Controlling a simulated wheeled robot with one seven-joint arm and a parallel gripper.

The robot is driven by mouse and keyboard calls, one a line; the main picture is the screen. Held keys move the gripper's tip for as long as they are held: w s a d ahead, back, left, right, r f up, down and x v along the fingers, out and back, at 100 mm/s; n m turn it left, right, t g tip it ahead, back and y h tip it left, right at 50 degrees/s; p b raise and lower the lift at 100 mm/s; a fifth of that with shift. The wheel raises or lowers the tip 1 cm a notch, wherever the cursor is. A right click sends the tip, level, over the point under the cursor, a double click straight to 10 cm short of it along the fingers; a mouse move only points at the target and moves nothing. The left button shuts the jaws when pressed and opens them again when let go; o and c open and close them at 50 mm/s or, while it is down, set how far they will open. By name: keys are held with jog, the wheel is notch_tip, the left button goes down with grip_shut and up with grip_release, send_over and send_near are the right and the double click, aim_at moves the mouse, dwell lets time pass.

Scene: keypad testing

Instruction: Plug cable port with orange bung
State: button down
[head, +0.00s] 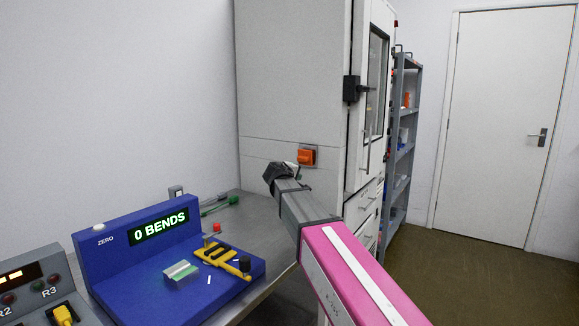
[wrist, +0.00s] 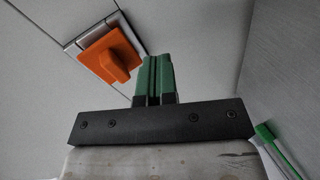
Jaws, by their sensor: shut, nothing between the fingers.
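The orange bung (head: 307,157) sits at the cable port on the side of the tall pale cabinet, low near its front edge. In the wrist view the bung (wrist: 110,56) is a square orange plate with a raised grip, and it lies over a silver port frame (wrist: 72,47). The plate looks turned relative to the frame; I cannot tell how deep it sits. My gripper (wrist: 154,58) is shut and empty, its green fingers together just right of the bung and apart from it in the picture.
The tall cabinet (head: 290,75) rises behind the grey bench (head: 255,225). A blue bend tester (head: 120,262) with a yellow clamp (head: 222,256) stands on the bench at left. Green-handled tools (head: 220,205) lie behind it. A shelf rack (head: 403,140) and a door (head: 495,120) are at right.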

aim_at(301, 160)
notch_tip(301, 160, up, 5)
jog(key=a+n+t+h, duration=0.2)
jog(key=a+n+h, duration=0.1)
jog(key=shift+d+x, duration=0.2)
jog(key=shift+x, duration=2.45)
jog(key=shift+w+d, duration=0.4)
jog(key=shift+w, duration=0.05)
